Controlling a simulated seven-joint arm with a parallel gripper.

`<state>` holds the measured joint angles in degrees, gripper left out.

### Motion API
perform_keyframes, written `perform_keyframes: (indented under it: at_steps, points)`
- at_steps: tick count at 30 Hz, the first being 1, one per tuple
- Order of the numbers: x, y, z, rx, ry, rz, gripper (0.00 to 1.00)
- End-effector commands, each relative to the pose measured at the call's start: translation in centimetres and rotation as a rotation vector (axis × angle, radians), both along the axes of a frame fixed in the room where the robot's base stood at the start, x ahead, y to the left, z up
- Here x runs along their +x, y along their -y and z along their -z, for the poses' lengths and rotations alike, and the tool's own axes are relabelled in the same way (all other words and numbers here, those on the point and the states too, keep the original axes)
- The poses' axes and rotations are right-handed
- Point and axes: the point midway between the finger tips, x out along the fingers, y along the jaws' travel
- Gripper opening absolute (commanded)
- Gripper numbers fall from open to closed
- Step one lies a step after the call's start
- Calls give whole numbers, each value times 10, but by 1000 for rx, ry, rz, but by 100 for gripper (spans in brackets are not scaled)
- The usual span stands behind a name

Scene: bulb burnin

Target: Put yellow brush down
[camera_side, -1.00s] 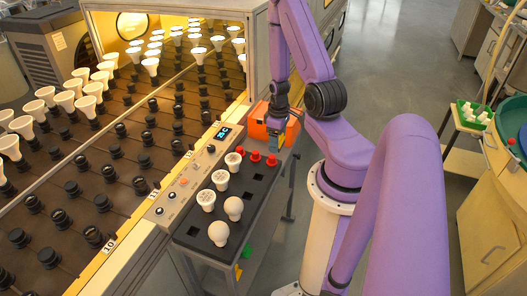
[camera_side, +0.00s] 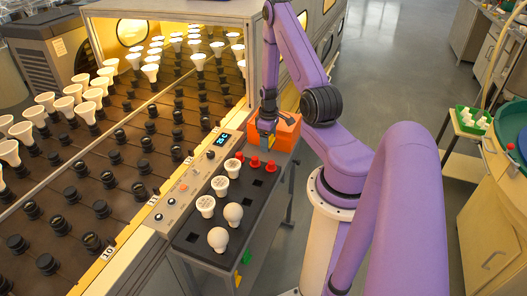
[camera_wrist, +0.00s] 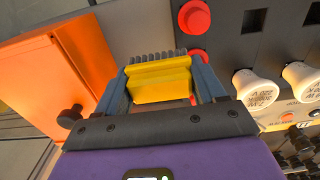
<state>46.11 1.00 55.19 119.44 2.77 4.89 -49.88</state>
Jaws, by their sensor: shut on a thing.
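The yellow brush (camera_wrist: 160,80) is a yellow block with dark bristles along its far edge. My gripper (camera_wrist: 163,88) is shut on it, with one finger on each side in the wrist view. In the side view, my gripper (camera_side: 267,134) is at the orange box, near the far end of the dark tray.
The orange box (camera_side: 287,131) stands beside my gripper. Red caps (camera_side: 255,161) and several white bulbs (camera_side: 218,238) sit on the dark tray (camera_side: 262,197). The control panel (camera_side: 181,188) and the rack with many sockets lie to the left. The tray's right side has bare room.

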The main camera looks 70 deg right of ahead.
Motion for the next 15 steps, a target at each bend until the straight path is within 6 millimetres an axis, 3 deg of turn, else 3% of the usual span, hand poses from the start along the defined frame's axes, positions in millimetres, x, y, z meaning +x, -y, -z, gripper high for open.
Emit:
perform_keyframes:
  at_steps: [9, 15]
  points:
    - [22, 24, 43, 2, -2, 0, 36]
    - [28, 30, 51, 1, -1, 1, 36]
